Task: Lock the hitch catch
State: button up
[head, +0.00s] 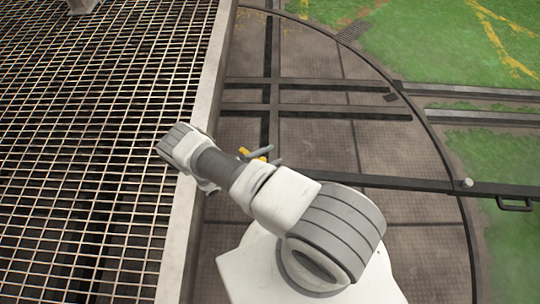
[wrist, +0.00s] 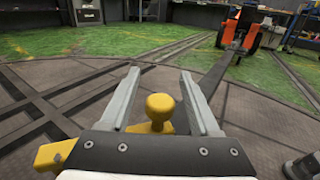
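A yellow part with a rounded knob (wrist: 160,108), which looks like the hitch catch, shows in the wrist view. The knob is between the two fingers of my gripper (wrist: 160,85) as seen from the wrist. The fingers are open, with a visible gap on each side of the knob. The knob's lower part is hidden behind the gripper body. Another yellow piece (wrist: 48,157) shows at the lower left. In the head view, a small bit of yellow (head: 251,153) shows beside my arm, which hides most of it.
A dark bar (head: 400,182) runs right across the turntable deck (head: 320,150), with a small pale knob (head: 467,184) on it. In the wrist view, an orange machine (wrist: 240,27) stands at the back. A metal grating (head: 80,130) with a pale edge lies left.

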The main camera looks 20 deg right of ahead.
jog(key=shift+r, duration=0.1)
jog(key=s+d+r+p, duration=0.7)
jog(key=s+d+r, duration=0.1)
jog(key=r, duration=0.3)
jog(key=shift+d, duration=0.3)
